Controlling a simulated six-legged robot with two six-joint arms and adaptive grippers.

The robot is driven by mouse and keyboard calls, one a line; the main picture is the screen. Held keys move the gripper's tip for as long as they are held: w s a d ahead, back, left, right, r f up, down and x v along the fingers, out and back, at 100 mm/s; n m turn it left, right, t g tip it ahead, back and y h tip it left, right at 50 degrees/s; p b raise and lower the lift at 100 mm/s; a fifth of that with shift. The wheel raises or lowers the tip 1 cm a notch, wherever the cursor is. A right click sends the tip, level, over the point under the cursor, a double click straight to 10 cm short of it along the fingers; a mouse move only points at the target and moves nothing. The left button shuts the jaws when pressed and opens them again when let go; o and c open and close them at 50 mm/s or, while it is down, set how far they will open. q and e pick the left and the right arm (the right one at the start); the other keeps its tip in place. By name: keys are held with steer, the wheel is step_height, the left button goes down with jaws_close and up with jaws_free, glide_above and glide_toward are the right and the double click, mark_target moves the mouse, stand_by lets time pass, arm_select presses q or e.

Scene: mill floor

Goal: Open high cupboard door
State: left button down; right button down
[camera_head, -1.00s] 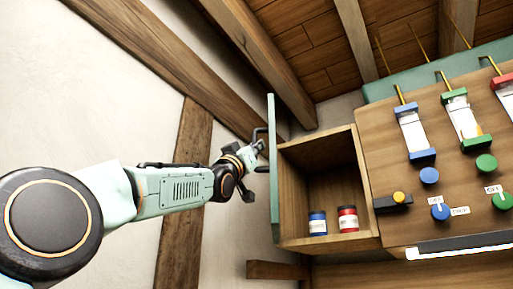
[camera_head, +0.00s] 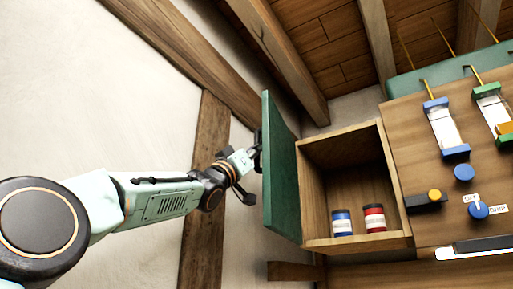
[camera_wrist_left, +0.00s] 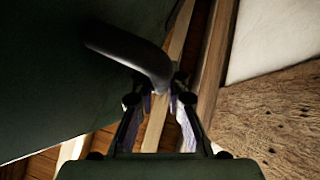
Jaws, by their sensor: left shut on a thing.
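The green cupboard door (camera_head: 281,170) stands swung open at the left side of the wooden cupboard (camera_head: 312,205), whose inside is exposed. The dark green door face (camera_wrist_left: 60,85) fills the left of that view. My right gripper is not in view.
A panel (camera_head: 410,150) with knobs and glass gauges is to the right. A wooden wall post (camera_head: 205,180) is behind my left arm.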

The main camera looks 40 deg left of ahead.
arm_select(q)
steer(key=shift+s+r+m+h, duration=0.15)
steer(key=shift+m+h, duration=0.15)
steer(key=shift+a, duration=0.25)
steer(key=shift+d, duration=0.15)
steer(key=c, duration=1.3)
jaws_free()
steer(key=shift+c, duration=0.2)
steer(key=shift+f, duration=0.2)
